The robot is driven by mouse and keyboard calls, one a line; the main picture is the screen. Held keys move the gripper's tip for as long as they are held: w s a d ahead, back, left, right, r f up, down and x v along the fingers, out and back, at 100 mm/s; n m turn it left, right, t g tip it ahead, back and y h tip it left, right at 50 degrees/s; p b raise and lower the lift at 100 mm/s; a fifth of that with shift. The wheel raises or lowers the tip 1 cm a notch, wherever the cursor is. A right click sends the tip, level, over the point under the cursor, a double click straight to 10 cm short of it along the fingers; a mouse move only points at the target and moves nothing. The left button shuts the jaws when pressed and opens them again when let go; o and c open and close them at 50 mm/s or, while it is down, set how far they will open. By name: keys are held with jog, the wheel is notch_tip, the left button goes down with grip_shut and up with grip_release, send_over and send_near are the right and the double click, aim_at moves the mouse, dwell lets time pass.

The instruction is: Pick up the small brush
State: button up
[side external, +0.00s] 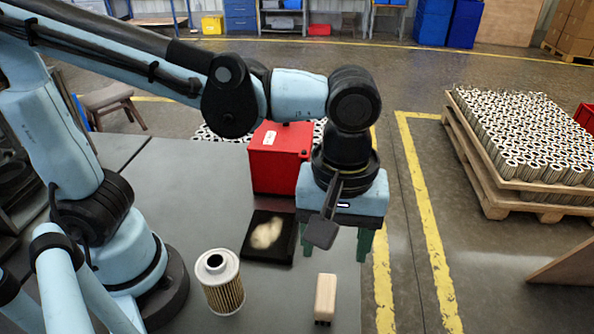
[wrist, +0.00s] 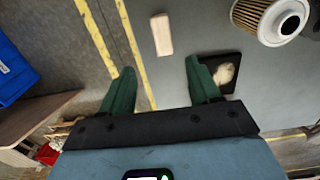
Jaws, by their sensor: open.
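The small brush (side external: 326,293) has a pale wooden body with a dark lower end. It stands on the grey table near its right edge in the side view. It also shows in the wrist view (wrist: 162,34), beyond my fingertips and roughly in line with the gap between them. My gripper (side external: 336,248) has green fingers that point down, spread apart and empty. It hangs above and behind the brush, apart from it. In the wrist view, the open fingers (wrist: 160,68) have nothing between them but floor and table edge.
A filter cartridge (side external: 222,287) stands on the table left of the brush. A black tray (side external: 285,249) holding a pale, lumpy thing lies behind them. A red box (side external: 277,172) stands further back. The table right edge is close to the brush.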

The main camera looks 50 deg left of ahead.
send_over(326, 292)
jog(key=f, duration=0.6)
jog(key=shift+w+f, duration=0.3)
jog(key=shift+f, duration=0.05)
jog(key=shift+s+f, duration=0.15)
jog(key=shift+f, duration=1.2)
jog(key=shift+s+f, duration=0.15)
jog(key=shift+f, duration=1.2)
jog(key=c, duration=1.1)
jog(key=shift+c, duration=0.2)
jog(key=shift+r, duration=0.1)
jog(key=shift+r, duration=0.5)
jog(key=r, duration=0.1)
jog(key=s+r, duration=0.1)
jog(key=r, duration=0.1)
jog(key=shift+d+r, duration=0.15)
jog(key=shift+r, duration=0.1)
jog(key=s+d+r, duration=0.3)
jog(key=s+r, duration=0.3)
jog(key=s, duration=0.4)
jog(key=shift+d+r, duration=0.15)
